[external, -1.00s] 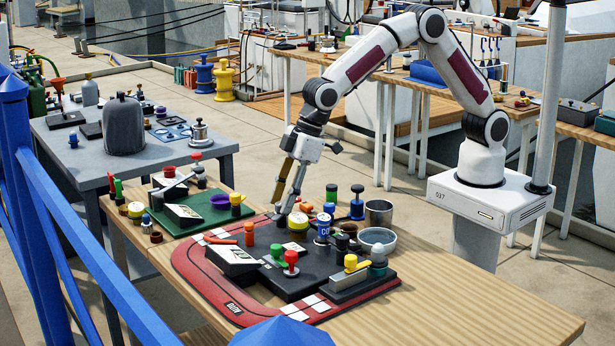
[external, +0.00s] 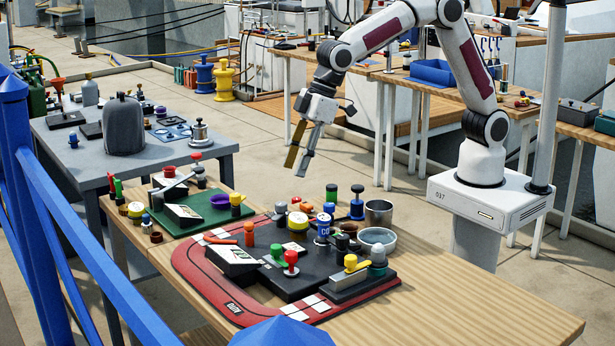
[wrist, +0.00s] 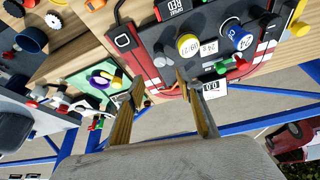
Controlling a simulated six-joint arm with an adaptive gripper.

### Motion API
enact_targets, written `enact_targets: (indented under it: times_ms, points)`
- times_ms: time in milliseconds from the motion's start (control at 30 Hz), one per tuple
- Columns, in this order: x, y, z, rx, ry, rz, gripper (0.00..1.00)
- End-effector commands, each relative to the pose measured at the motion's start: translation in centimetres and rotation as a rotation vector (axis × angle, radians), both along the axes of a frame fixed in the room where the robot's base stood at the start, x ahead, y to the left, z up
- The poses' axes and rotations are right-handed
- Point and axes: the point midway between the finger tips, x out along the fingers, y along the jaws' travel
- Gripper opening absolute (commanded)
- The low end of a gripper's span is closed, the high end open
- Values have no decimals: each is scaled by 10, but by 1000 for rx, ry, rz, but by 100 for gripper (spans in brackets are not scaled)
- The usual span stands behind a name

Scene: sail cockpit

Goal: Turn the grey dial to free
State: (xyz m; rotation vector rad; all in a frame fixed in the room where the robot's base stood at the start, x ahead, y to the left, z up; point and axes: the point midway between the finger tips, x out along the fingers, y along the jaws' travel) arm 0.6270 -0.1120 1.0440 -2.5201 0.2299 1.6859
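A small grey dial (external: 281,208) stands at the back left of the red and black board (external: 206,286) in the external view. A second grey knob (external: 378,254) stands at the board's right end, beside a yellow lever. I cannot read a marking or setting on either one. My gripper (external: 298,172) hangs above and behind the small grey dial, clear of it. In the wrist view its two fingers (wrist: 162,86) are spread apart with nothing between them.
A yellow-and-white knob (external: 298,221) and a blue knob (external: 322,228) crowd close to the small dial. A metal cup (external: 378,213) and bowl (external: 377,238) stand to the right. The table's front right (external: 470,300) is bare.

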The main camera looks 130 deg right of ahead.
Motion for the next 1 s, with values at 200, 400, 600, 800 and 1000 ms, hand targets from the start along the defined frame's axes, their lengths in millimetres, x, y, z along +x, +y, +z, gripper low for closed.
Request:
enact_targets:
  times_ms: [200,400,600,800,1000]
  points:
    - [-7,1,18,0,-1,0,37]
    - [-9,2,21,0,-1,0,37]
    - [-9,2,21,0,0,0,37]
    - [-9,2,21,0,0,0,37]
    - [-18,3,12,5,30,0,37]
